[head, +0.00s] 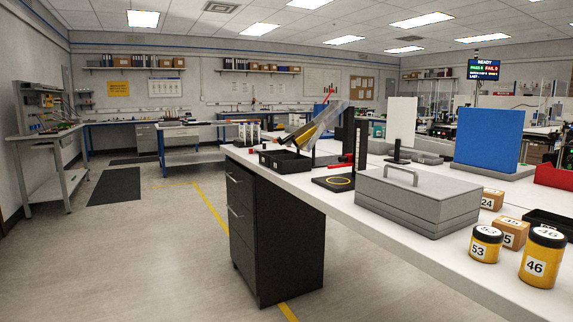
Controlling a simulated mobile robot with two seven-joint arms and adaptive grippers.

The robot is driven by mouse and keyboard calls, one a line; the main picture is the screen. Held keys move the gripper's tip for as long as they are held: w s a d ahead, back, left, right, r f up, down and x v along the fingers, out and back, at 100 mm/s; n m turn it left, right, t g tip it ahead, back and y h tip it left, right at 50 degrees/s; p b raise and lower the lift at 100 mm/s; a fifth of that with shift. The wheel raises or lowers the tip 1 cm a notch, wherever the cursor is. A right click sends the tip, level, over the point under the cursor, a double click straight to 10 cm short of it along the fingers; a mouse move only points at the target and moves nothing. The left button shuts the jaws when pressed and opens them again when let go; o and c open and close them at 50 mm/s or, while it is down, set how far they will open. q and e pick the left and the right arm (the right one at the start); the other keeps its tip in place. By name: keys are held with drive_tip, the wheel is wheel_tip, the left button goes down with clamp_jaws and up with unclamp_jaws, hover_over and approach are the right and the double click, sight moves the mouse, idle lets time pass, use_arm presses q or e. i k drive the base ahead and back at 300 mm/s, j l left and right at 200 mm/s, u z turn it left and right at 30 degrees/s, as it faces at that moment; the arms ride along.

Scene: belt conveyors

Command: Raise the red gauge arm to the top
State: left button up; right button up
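The gauge stands on the white bench, with a flat black base (318,181) marked by a yellow ring and a tall black column (361,150). A small red arm (340,164) sticks out to the left from low on the column, a little above the base. Its exact shape is too small to tell. Neither of my grippers is in view.
A grey lidded box (415,200) with a handle stands right of the gauge. Black bins (285,162) and a tilted clear panel (325,120) are to its left. Yellow numbered jars (544,258) stand at front right, a blue panel (488,138) behind. Open floor lies left.

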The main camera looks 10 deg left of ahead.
sight(347, 159)
drive_tip(key=i+j+u, duration=0.1)
drive_tip(key=j, duration=0.35)
drive_tip(key=i+j+u, duration=0.1)
drive_tip(key=i+j, duration=0.15)
drive_tip(key=j, duration=0.15)
drive_tip(key=i+j, duration=0.25)
drive_tip(key=j, duration=0.15)
drive_tip(key=k+u, duration=0.05)
